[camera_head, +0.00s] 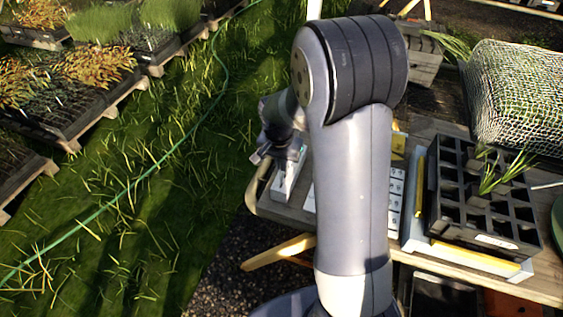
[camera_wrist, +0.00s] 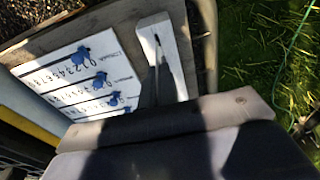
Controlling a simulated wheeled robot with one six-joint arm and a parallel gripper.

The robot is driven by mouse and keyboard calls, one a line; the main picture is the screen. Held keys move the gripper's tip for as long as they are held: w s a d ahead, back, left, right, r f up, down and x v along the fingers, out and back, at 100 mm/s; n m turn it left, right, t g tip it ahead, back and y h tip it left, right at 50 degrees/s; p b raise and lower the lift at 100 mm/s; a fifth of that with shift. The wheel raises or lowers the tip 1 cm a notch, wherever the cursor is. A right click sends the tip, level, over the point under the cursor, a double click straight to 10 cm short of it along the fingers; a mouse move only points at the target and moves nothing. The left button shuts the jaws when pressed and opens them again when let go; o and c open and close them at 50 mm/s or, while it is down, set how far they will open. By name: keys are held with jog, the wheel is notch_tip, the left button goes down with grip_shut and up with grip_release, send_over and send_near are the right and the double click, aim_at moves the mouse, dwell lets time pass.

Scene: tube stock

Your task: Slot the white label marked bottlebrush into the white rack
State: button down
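A long narrow white piece (camera_wrist: 178,72), which looks like the white rack, lies near the table edge in the wrist view. A dark thin mark or slot shows near its middle. It also shows in the head view (camera_head: 288,180), just below my gripper (camera_head: 276,147). My gripper is over this end of the table, small and partly shadowed. Its fingertips are not clear, so I cannot tell whether it is open or holds anything. I cannot make out a label marked bottlebrush in either view.
A white board (camera_wrist: 62,82) with rows of printed characters and blue shapes lies beside the white piece. On the table (camera_head: 430,127) stands a black cell tray (camera_head: 487,240) with a few green shoots, near a netted bale (camera_head: 515,95). Grass lies beyond the table's left edge.

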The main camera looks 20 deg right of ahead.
aim_at(282, 180)
jog(key=shift+f+b, duration=2.15)
jog(key=shift+f, duration=0.65)
jog(key=shift+f+b, duration=0.25)
jog(key=shift+b, duration=0.05)
jog(key=c, duration=1.6)
grip_release()
jog(key=shift+r, duration=0.1)
jog(key=r, duration=0.7)
jog(key=s+r, duration=0.1)
jog(key=r, duration=0.2)
jog(key=shift+a+r, duration=0.35)
jog(key=shift+f, duration=0.1)
